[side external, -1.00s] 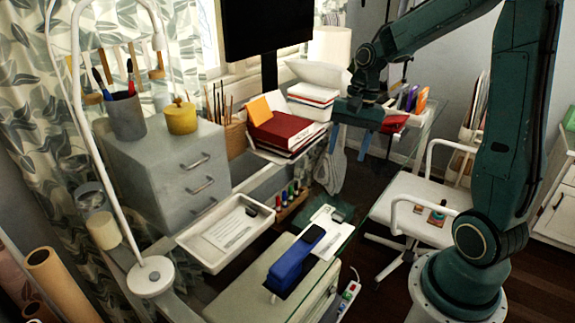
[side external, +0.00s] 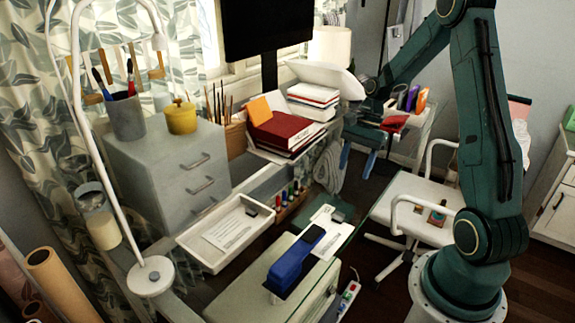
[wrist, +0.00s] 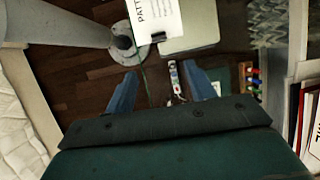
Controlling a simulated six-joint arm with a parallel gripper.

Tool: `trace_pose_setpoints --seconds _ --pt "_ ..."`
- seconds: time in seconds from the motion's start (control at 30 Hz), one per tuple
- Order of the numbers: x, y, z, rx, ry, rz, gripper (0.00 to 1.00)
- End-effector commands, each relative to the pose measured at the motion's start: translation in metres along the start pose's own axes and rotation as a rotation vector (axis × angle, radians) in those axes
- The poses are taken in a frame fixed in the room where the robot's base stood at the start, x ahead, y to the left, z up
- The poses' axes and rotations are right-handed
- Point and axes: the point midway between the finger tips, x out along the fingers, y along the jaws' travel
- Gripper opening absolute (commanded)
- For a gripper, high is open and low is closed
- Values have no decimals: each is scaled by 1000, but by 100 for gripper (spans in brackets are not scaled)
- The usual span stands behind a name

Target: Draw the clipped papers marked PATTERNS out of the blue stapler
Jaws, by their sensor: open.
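The blue stapler (side external: 292,262) lies on a pale box in the side view. White papers (side external: 335,233) stick out from its far end, with a dark clip (side external: 338,215) near their outer end. The wrist view shows the clipped papers (wrist: 152,17) at the top edge, with "PATT" legible and a black clip (wrist: 158,37) at the near end. The stapler does not show there. My gripper (side external: 358,161) hangs beyond the papers, apart from them. Its two blue fingers are spread and empty in the wrist view (wrist: 162,92).
A white tray (side external: 190,250) with a sheet lies left of the stapler. Books (side external: 285,135), a monitor and a grey drawer unit (side external: 165,165) stand behind. A white chair (side external: 415,210) is on the right. A power strip (side external: 348,297) lies near the box.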

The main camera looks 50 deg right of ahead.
Motion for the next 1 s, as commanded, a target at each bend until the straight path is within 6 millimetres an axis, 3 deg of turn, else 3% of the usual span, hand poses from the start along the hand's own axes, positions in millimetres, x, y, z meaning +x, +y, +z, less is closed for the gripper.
trace_pose_setpoints --seconds 0.27,1.0 --pt "23 0 1 -1 -2 3 55" --pt "120 1 1 -1 0 2 55"
